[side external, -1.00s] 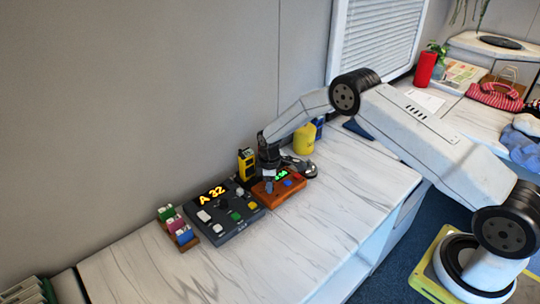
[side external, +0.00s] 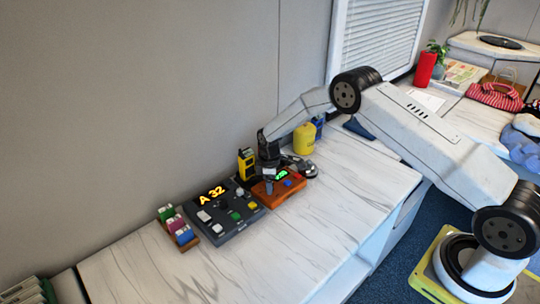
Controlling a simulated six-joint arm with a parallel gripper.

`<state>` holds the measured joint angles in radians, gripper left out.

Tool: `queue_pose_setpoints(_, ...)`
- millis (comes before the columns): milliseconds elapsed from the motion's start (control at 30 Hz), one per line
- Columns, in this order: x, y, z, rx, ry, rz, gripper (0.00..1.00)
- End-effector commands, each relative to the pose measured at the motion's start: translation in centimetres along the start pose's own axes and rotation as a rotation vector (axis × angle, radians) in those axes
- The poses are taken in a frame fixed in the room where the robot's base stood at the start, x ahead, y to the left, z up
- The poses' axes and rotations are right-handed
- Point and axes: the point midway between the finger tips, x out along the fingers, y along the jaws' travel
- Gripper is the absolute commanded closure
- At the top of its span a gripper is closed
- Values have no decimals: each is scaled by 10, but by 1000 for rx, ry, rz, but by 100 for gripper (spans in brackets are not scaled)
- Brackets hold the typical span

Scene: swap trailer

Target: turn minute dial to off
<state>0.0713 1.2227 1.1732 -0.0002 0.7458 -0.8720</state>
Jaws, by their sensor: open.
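An orange-brown box (side external: 288,192) with a small green lit display (side external: 282,175) and a blue button (side external: 288,183) sits on the marble-patterned counter. My gripper (side external: 269,187) points down over the left part of this box, its fingers open. I cannot tell whether they touch anything. The minute dial cannot be made out; the gripper covers that part of the box.
Left of the box is a dark grey panel (side external: 229,226) showing "A 32", with several buttons. A rack of coloured blocks (side external: 180,228) stands beyond it. A yellow device (side external: 246,163) and yellow canister (side external: 304,139) stand near the wall. The front counter (side external: 330,220) is clear.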

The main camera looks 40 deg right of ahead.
Motion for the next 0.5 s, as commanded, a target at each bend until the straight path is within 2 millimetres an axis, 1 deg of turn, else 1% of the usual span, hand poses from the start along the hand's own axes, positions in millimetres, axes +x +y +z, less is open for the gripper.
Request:
queue_pose_setpoints(167, -16, 0, 0, 0, 1, 1, 23)
queue_pose_setpoints(500, -56, 0, 0, -1, 1, 1, 23)
